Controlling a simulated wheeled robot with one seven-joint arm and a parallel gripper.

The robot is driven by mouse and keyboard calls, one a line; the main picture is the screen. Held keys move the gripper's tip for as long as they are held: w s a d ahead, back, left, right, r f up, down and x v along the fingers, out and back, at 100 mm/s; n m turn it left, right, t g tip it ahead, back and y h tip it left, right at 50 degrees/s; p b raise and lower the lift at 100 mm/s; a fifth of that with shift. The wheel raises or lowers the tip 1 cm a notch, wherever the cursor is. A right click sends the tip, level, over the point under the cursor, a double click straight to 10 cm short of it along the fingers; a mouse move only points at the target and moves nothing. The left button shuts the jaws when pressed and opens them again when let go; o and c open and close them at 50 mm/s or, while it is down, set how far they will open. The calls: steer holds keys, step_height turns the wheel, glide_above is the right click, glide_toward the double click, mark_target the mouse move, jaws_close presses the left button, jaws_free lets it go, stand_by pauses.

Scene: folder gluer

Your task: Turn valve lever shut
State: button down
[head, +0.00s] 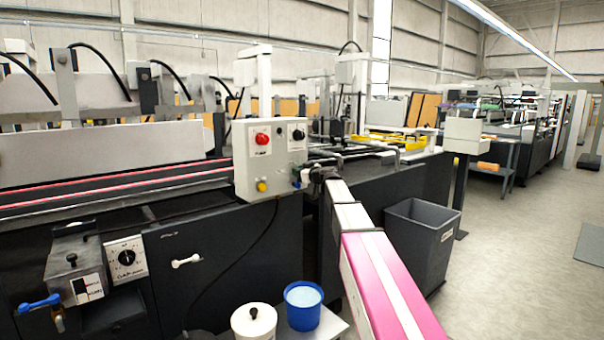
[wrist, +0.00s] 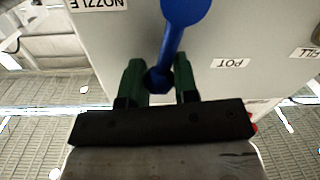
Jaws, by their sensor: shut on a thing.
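A blue valve lever (wrist: 175,40) with a rounded end shows in the wrist view, on a pale panel (wrist: 225,35) labelled NOZZLE, POT and FILL. The labels appear upside down. In the head view my gripper (head: 317,178) is at the right side of the grey control box (head: 270,158). A small bit of blue (head: 298,183) shows there; the rest of the lever is hidden or too small.
Another blue handle (head: 40,303) is on the machine at lower left, near a grey pot (head: 75,260). A white lidded tub (head: 254,321) and a blue bucket (head: 303,305) stand in front. A grey bin (head: 420,240) is right of my arm.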

steer(key=shift+s+a+n, duration=0.3)
steer(key=shift+a+n, duration=0.05)
steer(key=shift+n, duration=0.65)
steer(key=c, duration=0.9)
jaws_free()
steer(key=shift+s, duration=0.1)
steer(key=v, duration=1)
steer(key=shift+s+d, duration=0.15)
steer(key=shift+s, duration=0.1)
